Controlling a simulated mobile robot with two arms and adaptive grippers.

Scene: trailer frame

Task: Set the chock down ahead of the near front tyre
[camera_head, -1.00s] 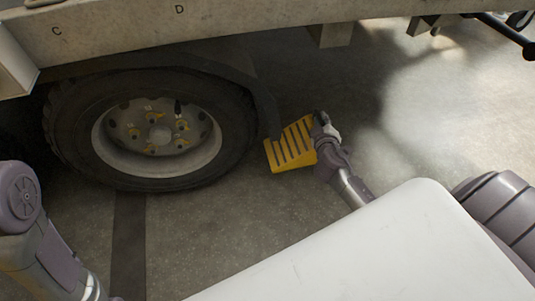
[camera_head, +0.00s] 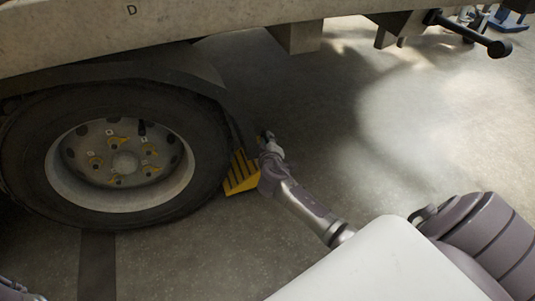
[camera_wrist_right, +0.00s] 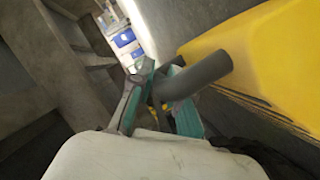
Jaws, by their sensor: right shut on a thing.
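The yellow chock with dark ribs (camera_head: 241,175) is low beside the right side of the near front tyre (camera_head: 210,150). It seems close to or against the tread, but I cannot tell whether it touches the tyre or the floor. My right gripper (camera_head: 268,145) is at the chock's right side. In the right wrist view the right gripper (camera_wrist_right: 165,92) is shut on the chock's grey handle bar (camera_wrist_right: 200,76), with the yellow chock body (camera_wrist_right: 262,60) to the right. Part of the chock is hidden by my right gripper.
The trailer frame rail (camera_head: 200,22) runs across the top, above the tyre. A dark mudguard (camera_head: 215,85) curves over the tyre. A bracket with a black rod (camera_head: 470,32) hangs at the upper right. The floor right of the chock (camera_head: 400,130) is clear.

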